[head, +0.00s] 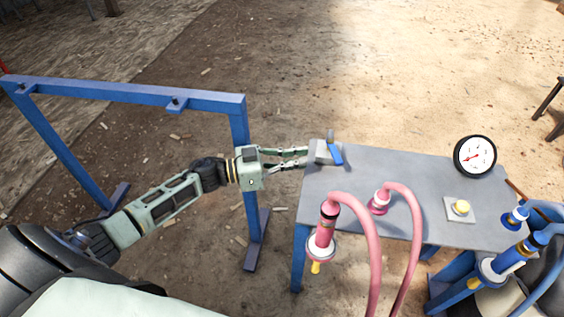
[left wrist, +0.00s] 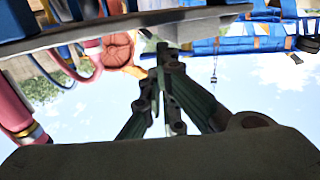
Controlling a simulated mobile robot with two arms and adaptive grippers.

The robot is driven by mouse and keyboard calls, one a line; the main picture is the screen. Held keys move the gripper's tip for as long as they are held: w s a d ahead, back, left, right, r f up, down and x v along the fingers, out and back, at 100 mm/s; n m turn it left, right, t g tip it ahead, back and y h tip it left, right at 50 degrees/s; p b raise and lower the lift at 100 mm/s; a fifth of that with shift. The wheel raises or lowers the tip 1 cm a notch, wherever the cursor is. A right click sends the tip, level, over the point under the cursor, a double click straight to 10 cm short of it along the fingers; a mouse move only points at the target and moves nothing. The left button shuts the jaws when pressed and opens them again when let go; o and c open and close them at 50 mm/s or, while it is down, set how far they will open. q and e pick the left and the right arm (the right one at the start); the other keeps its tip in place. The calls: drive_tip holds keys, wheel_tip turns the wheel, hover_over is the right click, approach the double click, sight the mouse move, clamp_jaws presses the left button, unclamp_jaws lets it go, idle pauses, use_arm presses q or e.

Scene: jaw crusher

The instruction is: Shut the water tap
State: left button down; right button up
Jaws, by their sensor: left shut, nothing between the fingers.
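The water tap (head: 322,152) is a small grey block with a blue lever (head: 336,154), at the far left corner of the grey table (head: 345,188). The lever slants down to the right in the head view. My left gripper (head: 305,157) reaches in from the left, its fingertips at the table's left edge beside the tap. I cannot tell whether they touch it. In the left wrist view the fingers (left wrist: 163,55) come together at the tips and hold nothing. The tap is not clearly visible there. My right gripper is not in view.
Pink hoses (head: 368,235) with a red nozzle (head: 326,228) stand at the table's front. A pressure gauge (head: 475,157), a yellow button (head: 461,207) and blue nozzles (head: 507,261) are to the right. A blue frame (head: 130,93) stands behind my left arm.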

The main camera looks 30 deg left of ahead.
sight(334, 152)
use_arm(q)
drive_tip(key=x, duration=0.6)
drive_tip(key=shift+w+d, duration=0.15)
drive_tip(key=shift+d, duration=0.05)
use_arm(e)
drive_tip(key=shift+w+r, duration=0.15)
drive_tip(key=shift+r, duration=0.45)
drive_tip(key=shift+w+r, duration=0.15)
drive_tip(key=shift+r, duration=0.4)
